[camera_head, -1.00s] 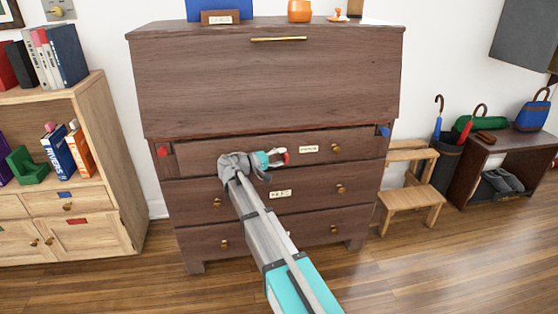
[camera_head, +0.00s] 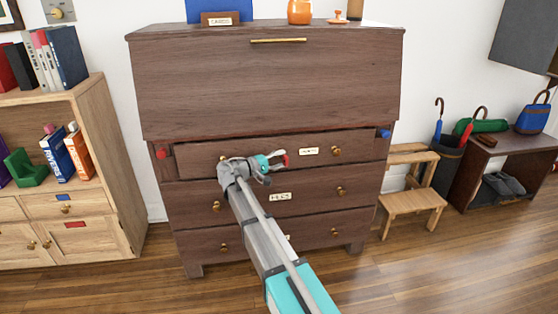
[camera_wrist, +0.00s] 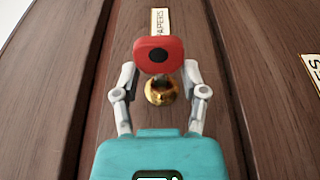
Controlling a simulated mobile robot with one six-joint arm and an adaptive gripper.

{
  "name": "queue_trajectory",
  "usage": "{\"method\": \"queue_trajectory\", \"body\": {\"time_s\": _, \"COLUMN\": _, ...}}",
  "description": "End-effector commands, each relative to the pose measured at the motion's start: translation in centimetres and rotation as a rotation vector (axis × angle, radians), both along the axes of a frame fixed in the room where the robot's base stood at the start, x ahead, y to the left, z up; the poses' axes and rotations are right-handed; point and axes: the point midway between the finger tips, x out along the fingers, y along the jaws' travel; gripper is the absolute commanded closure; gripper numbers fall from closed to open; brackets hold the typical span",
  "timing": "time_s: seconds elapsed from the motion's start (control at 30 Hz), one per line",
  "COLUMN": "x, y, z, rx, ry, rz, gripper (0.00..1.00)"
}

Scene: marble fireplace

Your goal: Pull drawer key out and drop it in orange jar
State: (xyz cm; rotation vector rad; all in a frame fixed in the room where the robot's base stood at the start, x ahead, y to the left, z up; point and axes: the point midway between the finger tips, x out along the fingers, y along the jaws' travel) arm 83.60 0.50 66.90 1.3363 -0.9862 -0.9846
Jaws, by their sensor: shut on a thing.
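The drawer key shows as a red head with a dark round spot (camera_wrist: 158,55) in the wrist view. My gripper (camera_wrist: 158,68) is shut on it. In the camera_head view the red key head (camera_head: 286,159) shows at the tip of my gripper (camera_head: 278,161), in front of the top drawer (camera_head: 200,158) of the dark wooden desk. A round brass piece (camera_wrist: 160,92) shows beyond, between my fingers. The orange jar (camera_head: 300,11) stands on the desk top, partly cut off by the frame.
The slanted desk front (camera_head: 270,85) is shut. A bookcase (camera_head: 105,150) stands left; a wooden step stool (camera_head: 410,195) stands right. The floor in front has room.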

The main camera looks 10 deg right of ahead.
Motion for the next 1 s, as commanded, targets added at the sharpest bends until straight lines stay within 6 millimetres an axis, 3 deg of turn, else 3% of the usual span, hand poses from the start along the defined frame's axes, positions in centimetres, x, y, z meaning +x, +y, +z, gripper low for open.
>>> {"method": "queue_trajectory", "body": {"time_s": 1.0, "x": -1.1, "y": 0.1, "z": 0.0, "rx": 0.001, "ry": 0.000, "rz": 0.002, "gripper": 0.90}}
